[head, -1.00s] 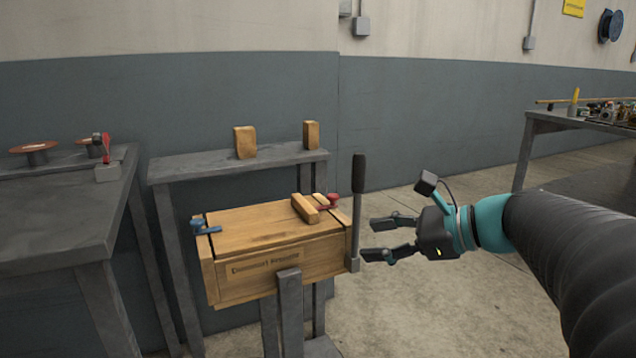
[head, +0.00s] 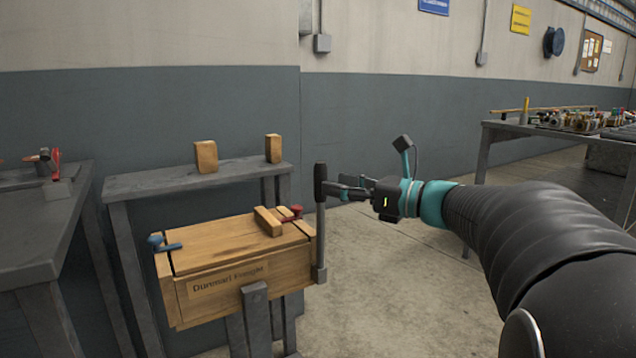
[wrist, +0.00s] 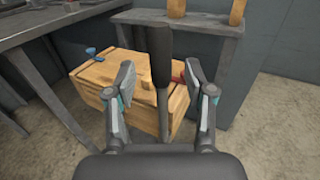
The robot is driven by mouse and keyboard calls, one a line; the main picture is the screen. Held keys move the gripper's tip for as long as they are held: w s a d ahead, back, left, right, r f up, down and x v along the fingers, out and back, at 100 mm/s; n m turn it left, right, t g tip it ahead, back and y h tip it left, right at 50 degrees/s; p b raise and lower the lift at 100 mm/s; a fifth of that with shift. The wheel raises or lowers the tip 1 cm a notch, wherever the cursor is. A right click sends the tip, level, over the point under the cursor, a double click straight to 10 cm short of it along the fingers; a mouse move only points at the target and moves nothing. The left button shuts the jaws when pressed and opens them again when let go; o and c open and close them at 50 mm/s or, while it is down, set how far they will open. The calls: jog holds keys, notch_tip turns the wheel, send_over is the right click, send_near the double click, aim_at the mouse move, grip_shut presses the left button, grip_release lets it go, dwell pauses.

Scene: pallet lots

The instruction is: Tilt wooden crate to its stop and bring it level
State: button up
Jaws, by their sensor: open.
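The wooden crate (head: 238,284) sits on a grey stand with its lid facing up, a blue latch (head: 165,244) at its left and a red latch (head: 289,213) at its right. A wooden block (head: 268,221) lies on the lid. A dark upright lever handle (head: 320,183) is fixed at the crate's right end. My gripper (head: 338,188) is open at the height of the handle's grip, close to it. In the wrist view the handle (wrist: 161,65) stands between my two spread fingers (wrist: 163,84), with gaps on both sides. The crate (wrist: 150,113) shows behind it.
A grey bench (head: 150,183) with two wooden blocks stands behind the crate. Another grey table (head: 38,230) is at the left. A cluttered workbench (head: 545,130) stands at the far right. The floor right of the crate is open.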

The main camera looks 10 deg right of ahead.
aim_at(320, 201)
jog(key=shift+x, duration=2.55)
grip_shut()
